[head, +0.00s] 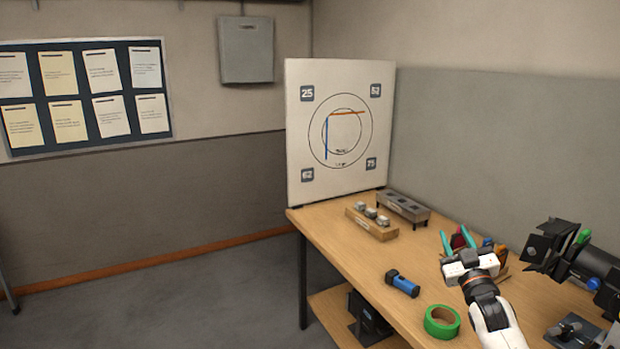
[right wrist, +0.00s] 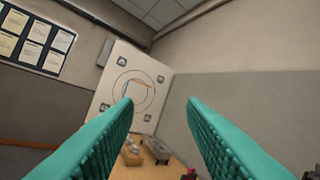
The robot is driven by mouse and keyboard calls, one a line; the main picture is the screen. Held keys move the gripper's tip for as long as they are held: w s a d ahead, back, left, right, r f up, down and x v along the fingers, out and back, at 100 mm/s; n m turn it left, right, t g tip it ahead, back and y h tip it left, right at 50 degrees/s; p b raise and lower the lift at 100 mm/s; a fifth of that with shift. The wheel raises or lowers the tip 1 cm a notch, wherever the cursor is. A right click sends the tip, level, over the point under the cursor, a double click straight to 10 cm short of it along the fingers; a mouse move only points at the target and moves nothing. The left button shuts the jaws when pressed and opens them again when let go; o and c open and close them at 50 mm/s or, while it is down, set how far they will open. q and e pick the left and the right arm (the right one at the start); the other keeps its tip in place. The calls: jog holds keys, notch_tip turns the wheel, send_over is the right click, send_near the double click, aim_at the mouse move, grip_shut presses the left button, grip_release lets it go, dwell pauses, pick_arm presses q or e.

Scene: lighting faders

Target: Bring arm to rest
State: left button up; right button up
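My right gripper (head: 457,241) is raised over the right part of the wooden table (head: 345,246) in the head view. Its two teal fingers are spread apart with nothing between them. In the right wrist view the open fingers (right wrist: 160,130) frame the wall and the white target board (right wrist: 112,88). The head view also shows this board (head: 337,130), standing upright at the table's far end. My left gripper is not in either view.
A blue flashlight (head: 402,283) and a green tape roll (head: 442,321) lie near the front edge. A wooden block with knobs (head: 372,222) and a grey fader box (head: 403,208) stand at the back. A black stage lamp (head: 592,262) is at right. Open floor lies left.

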jog(key=s+f+m+g+h+b, duration=0.1)
jog(key=s+f+g, duration=0.15)
jog(key=f, duration=1.05)
jog(key=s+f+g+b, duration=0.1)
jog(key=f+g, duration=0.3)
jog(key=f, duration=0.8)
jog(key=s+a+f+g+b, duration=0.1)
jog(key=s+f, duration=0.3)
jog(key=f, duration=0.4)
jog(key=s+a+f+g+b, duration=0.15)
jog(key=s+f, duration=0.25)
jog(key=f, duration=0.5)
jog(key=s+f+g+b, duration=0.1)
jog(key=s+f+g, duration=0.1)
jog(key=s+f, duration=0.45)
jog(key=s+a+f+g+b, duration=0.1)
jog(key=s+a+f+g, duration=0.15)
jog(key=s+f, duration=0.85)
jog(key=s+a+f+g+b, duration=0.1)
jog(key=s+f+g, duration=0.2)
jog(key=s+f, duration=0.8)
jog(key=s+a+f+g+b, duration=0.1)
jog(key=s+f, duration=0.3)
jog(key=s, duration=0.8)
jog(key=s+a+f+g+b, duration=0.1)
jog(key=s+a+f+g, duration=0.2)
jog(key=s, duration=0.9)
jog(key=shift+s+f+m+y, duration=0.3)
jog(key=shift+s+f+m, duration=0.1)
jog(key=shift+f, duration=0.4)
